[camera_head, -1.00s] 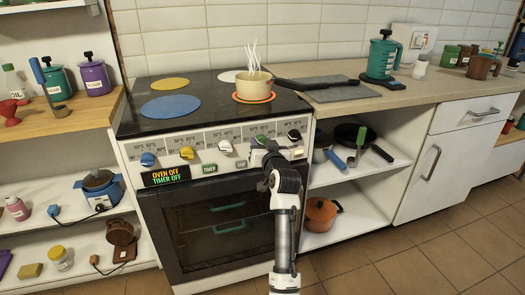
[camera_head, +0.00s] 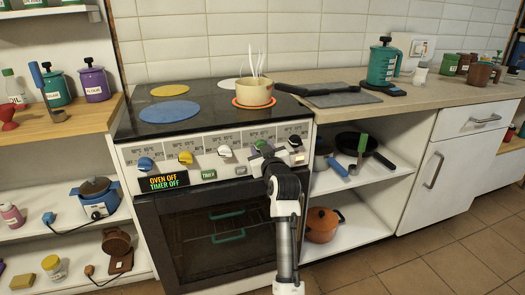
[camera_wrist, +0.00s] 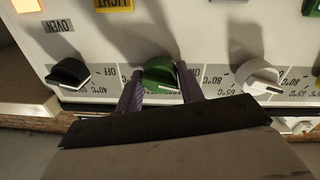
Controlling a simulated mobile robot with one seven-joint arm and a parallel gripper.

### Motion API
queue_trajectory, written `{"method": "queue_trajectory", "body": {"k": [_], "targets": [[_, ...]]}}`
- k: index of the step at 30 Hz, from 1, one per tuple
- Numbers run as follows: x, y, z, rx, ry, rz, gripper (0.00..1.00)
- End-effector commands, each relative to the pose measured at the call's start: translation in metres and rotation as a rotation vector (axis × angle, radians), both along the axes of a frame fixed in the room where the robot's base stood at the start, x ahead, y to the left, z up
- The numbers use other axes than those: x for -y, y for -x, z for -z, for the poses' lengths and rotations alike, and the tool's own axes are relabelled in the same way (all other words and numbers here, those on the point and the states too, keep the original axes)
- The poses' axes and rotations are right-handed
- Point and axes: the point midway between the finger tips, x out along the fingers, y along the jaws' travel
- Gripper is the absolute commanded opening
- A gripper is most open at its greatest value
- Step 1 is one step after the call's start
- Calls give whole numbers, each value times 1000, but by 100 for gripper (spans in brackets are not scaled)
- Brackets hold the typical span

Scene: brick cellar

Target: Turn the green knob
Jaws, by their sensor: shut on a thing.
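The green knob (camera_wrist: 160,73) is on the stove's front panel, between a black knob and a white knob in the wrist view. My gripper (camera_wrist: 160,88) is shut on it, with one finger on each side. In the head view the green knob (camera_head: 260,144) shows just above my gripper (camera_head: 264,153), which hides part of it. The knob's pointer is mostly hidden, so I cannot tell its exact angle.
Black (camera_head: 294,141), white (camera_head: 225,151), yellow (camera_head: 186,158) and blue (camera_head: 145,164) knobs share the panel. A cream pot (camera_head: 255,93) stands on an orange burner ring. The display (camera_head: 163,182) reads oven off, timer off. The floor at right is clear.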

Motion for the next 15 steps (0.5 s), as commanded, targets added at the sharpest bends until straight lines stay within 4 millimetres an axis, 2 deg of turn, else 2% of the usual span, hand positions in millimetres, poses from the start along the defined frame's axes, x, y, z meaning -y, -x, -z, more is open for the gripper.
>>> {"method": "queue_trajectory", "body": {"k": [5, 6, 11, 15], "targets": [[-1, 0, 1, -1, 2, -1, 15], [-1, 0, 1, -1, 2, -1, 39], [0, 0, 0, -1, 1, -1, 59], [0, 0, 0, -1, 0, 0, 59]]}}
